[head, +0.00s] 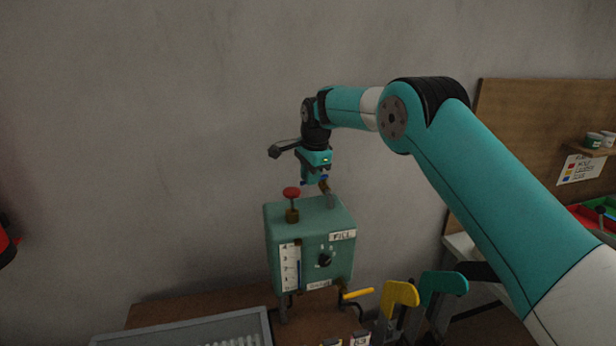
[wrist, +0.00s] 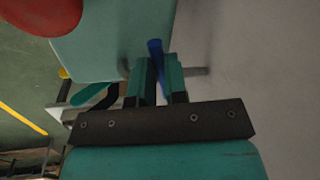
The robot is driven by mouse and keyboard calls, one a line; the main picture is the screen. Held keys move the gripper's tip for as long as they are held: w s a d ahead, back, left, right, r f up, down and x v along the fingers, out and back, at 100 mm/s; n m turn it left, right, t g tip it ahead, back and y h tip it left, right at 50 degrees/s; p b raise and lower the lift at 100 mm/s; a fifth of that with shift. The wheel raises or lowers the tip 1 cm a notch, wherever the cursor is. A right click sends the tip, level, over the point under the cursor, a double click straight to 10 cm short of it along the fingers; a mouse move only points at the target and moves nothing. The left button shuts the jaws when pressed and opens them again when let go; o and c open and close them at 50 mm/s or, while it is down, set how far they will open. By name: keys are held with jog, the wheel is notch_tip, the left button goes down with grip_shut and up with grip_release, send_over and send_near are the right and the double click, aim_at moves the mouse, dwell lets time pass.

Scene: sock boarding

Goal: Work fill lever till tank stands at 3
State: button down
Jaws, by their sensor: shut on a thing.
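The green tank (head: 309,240) stands on legs on a brown bench, with a FILL label (head: 342,236) on its front. Its white gauge (head: 290,268) is numbered 1 to 4 and has a narrow blue column (head: 299,275). The column's top looks a little below 3, but it is too small to read surely. My gripper (head: 323,184) is above the tank's top right, shut on the fill lever. The lever's blue end (wrist: 155,52) shows at the fingers in the wrist view (wrist: 161,78); the fingers hide part of it.
A red knob (head: 291,192) on a brass stem stands on the tank's top left. A black dial (head: 325,259) is on its front and a yellow handle (head: 357,294) low at its right. Yellow (head: 402,294) and teal (head: 442,284) curved pieces stand right. A grey tray (head: 190,333) lies front left.

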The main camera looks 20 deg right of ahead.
jog(key=shift+r, duration=0.1)
jog(key=c, duration=1.1)
grip_release()
jog(key=shift+c, duration=0.2)
jog(key=shift+r, duration=0.1)
jog(key=s+d+r, duration=0.1)
jog(key=s+r, duration=0.2)
jog(key=r, duration=1.3)
jog(key=shift+s+r, duration=0.15)
jog(key=shift+r, duration=0.25)
